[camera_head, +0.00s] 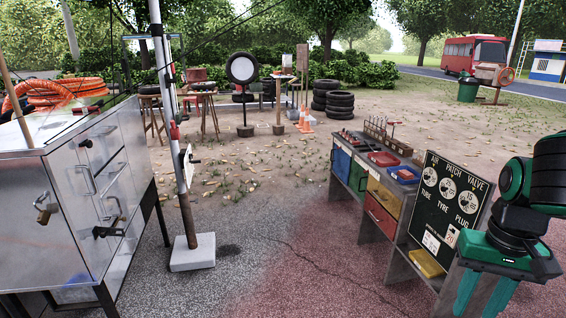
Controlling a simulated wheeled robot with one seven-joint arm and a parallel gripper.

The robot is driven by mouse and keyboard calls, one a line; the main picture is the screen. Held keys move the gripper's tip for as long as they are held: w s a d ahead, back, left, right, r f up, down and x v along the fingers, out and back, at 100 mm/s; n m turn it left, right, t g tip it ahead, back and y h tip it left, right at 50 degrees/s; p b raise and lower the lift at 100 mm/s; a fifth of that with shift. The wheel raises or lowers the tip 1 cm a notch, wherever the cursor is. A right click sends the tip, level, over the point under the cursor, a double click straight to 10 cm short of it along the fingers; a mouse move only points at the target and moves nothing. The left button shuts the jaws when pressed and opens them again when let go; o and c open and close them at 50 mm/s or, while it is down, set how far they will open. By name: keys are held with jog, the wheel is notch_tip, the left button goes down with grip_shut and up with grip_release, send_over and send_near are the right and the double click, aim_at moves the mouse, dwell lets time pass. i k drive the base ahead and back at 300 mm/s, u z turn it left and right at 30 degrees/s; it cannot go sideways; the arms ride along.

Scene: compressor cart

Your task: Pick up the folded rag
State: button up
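My gripper (483,298) is at the lower right, pointing down, with its two green fingers apart and nothing seen between them. The fingertips run close to the bottom edge of the picture. I cannot make out the folded rag for certain. A flat yellow thing (426,262) lies low in the grey workbench (398,270), left of my gripper; I cannot tell whether it is cloth. A red tray (383,158) and a blue tray (405,174) sit on the bench top, their contents too small to tell.
A black price board (452,205) stands at the bench's near end, close to my arm. A metal cabinet (75,195) stands at left, beside a post on a concrete block (193,253). The paved ground between block and bench is clear. Stacked tires (340,104) stand behind.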

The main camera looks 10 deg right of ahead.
aim_at(406, 175)
jog(key=z, duration=0.1)
jog(key=i, duration=1.15)
jog(key=z, duration=0.35)
jog(key=i, duration=2.15)
jog(key=z, duration=0.2)
